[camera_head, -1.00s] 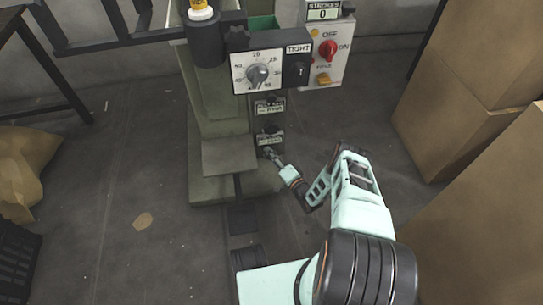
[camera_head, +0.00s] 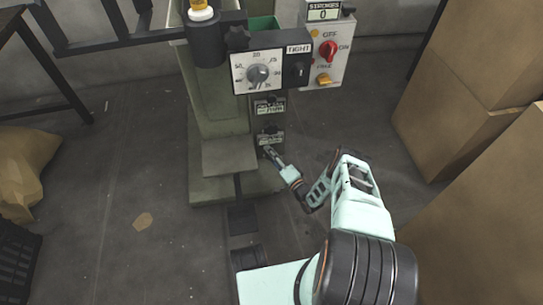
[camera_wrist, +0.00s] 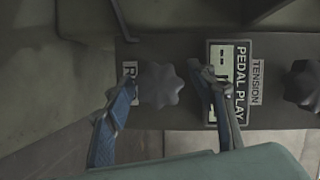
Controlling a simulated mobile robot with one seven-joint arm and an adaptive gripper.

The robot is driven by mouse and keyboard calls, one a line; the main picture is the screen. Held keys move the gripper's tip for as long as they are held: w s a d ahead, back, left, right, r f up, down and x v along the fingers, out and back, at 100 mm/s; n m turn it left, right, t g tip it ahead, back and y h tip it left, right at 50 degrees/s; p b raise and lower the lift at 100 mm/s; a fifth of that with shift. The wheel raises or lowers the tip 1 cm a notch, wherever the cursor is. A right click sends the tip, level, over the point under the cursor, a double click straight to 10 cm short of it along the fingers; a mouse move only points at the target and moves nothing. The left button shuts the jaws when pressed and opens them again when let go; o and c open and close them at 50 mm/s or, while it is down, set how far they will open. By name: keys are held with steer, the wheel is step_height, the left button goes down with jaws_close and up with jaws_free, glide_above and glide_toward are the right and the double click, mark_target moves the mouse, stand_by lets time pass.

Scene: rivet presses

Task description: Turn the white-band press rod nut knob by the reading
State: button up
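The green press (camera_head: 225,120) stands at the centre, a white band (camera_head: 200,14) on its black cylinder. A white dial with a grey pointer knob (camera_head: 257,75) is on its front; its exact reading is too small to tell. In the wrist view a dark lobed knob (camera_wrist: 160,85) sits beside a label beginning with R, mostly hidden by a finger. My gripper (camera_wrist: 163,84) is open, with one finger on each side of this knob and small gaps visible. My gripper also shows low on the press in the head view (camera_head: 268,152).
A PEDAL PLAY label (camera_wrist: 240,85) and a second lobed knob (camera_wrist: 303,83) lie to the right. The control box (camera_head: 327,50) has a red switch and a stroke counter reading 0. Cardboard boxes (camera_head: 470,90) stand on the right. Floor left of the press is mostly clear.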

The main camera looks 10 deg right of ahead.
steer(key=v, duration=0.7)
steer(key=shift+s, duration=0.25)
steer(key=shift+d, duration=0.1)
